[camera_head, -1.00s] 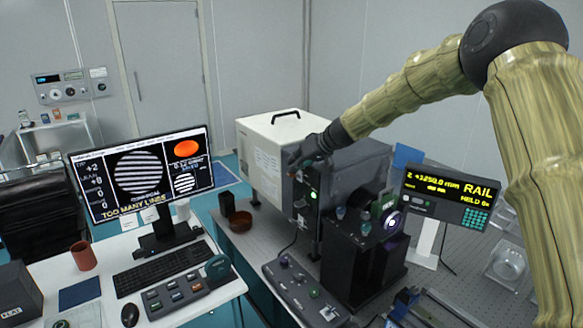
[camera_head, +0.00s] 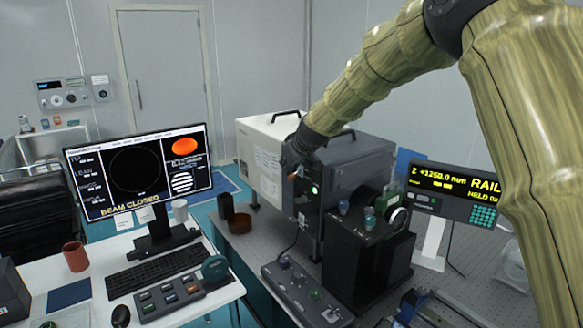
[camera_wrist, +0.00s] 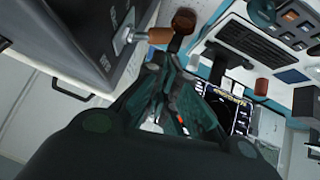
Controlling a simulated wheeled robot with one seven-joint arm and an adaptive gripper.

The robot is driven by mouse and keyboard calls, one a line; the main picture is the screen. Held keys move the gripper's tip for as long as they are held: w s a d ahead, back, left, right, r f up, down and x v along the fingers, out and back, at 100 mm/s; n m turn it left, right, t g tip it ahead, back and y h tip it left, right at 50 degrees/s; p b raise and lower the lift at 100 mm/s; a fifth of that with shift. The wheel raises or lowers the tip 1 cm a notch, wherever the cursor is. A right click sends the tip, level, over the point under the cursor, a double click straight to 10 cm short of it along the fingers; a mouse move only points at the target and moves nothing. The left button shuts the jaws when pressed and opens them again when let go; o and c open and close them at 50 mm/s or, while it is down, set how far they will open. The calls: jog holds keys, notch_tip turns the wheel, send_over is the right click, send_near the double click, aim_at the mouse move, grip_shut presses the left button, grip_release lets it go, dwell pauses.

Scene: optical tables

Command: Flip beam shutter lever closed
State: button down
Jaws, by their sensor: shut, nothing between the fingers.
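The beam shutter's lever shows as an orange-brown grip (camera_head: 293,177) on the dark front panel of the instrument box (camera_head: 312,200), beside a lit green lamp. My gripper (camera_head: 289,160) is at the panel, just above the lever in the head view. In the wrist view its closed fingers (camera_wrist: 170,68) are empty and lie close to the grip; contact cannot be told. The monitor (camera_head: 138,180) reads "BEAM CLOSED" under a dark circle.
A black block with small bottles (camera_head: 368,225) stands right of the panel. A control box (camera_head: 305,292) lies in front on the perforated table. A rail display (camera_head: 450,192) stands at right. The desk holds a keyboard (camera_head: 153,270) and a red mug (camera_head: 76,256).

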jog(key=shift+w+d, duration=0.2)
jog(key=shift+d, duration=0.1)
jog(key=shift+w+d, duration=0.3)
jog(key=shift+d, duration=0.2)
jog(key=shift+a+r, duration=0.1)
jog(key=shift+r, duration=0.1)
jog(key=s+r+b, duration=0.1)
jog(key=s+r, duration=0.8)
jog(key=shift+a+r, duration=0.15)
dwell(0.4)
jog(key=shift+r, duration=0.1)
